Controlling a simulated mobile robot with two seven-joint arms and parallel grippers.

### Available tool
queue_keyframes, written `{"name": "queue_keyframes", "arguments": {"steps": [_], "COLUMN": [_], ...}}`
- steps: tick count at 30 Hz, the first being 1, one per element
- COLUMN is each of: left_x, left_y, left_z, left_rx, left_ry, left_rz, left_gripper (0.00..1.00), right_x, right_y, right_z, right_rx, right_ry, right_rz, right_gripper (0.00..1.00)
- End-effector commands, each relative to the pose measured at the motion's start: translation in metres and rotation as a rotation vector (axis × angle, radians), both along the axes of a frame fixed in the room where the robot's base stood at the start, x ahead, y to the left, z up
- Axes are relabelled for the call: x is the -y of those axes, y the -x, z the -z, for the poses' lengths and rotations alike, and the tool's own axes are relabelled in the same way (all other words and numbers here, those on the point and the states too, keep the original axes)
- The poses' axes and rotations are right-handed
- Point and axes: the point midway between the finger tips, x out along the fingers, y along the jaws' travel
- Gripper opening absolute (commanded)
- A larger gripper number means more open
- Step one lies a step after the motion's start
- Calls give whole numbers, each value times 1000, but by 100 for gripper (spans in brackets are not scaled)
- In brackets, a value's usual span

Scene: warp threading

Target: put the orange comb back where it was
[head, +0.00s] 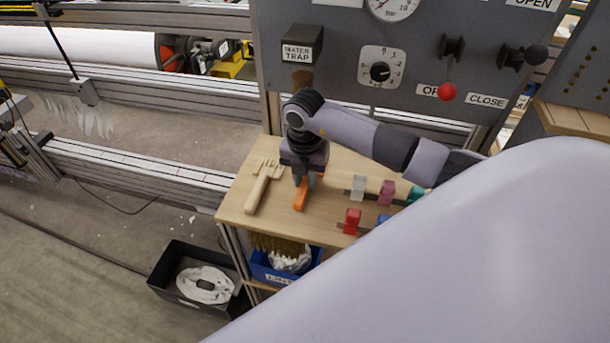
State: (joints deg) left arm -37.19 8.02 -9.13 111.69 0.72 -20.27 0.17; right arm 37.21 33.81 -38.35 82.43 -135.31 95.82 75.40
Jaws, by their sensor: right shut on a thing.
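The orange comb (301,196) is on or just above the wooden tabletop (238,197), upright below my right gripper (304,178). My right gripper points down and is shut on the comb's upper part, which the fingers partly hide. I cannot tell whether the comb's lower end touches the table. My left gripper is not in view.
A wooden fork-like tool (260,188) lies left of the comb. Several coloured clips, including a red one (351,222), sit on bars to the right. A grey control panel (420,60) stands behind. A blue bin (268,272) is below the table.

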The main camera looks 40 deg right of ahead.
Motion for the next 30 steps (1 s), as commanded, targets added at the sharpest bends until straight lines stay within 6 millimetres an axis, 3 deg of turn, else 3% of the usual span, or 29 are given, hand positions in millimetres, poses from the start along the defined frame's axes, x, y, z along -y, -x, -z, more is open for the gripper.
{"name": "queue_keyframes", "arguments": {"steps": [9,10,12,23,30], "left_x": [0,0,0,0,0], "left_y": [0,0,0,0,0], "left_z": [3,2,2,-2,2], "left_rx": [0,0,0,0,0], "left_ry": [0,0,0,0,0], "left_rz": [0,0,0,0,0], "left_gripper": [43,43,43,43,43], "right_x": [0,0,0,0,-1], "right_y": [0,0,0,0,-1], "right_z": [4,3,3,-3,-44], "right_rx": [1,1,1,0,6], "right_ry": [1,1,1,0,0], "right_rz": [0,0,0,1,0], "right_gripper": [0,33,49,49,49]}}
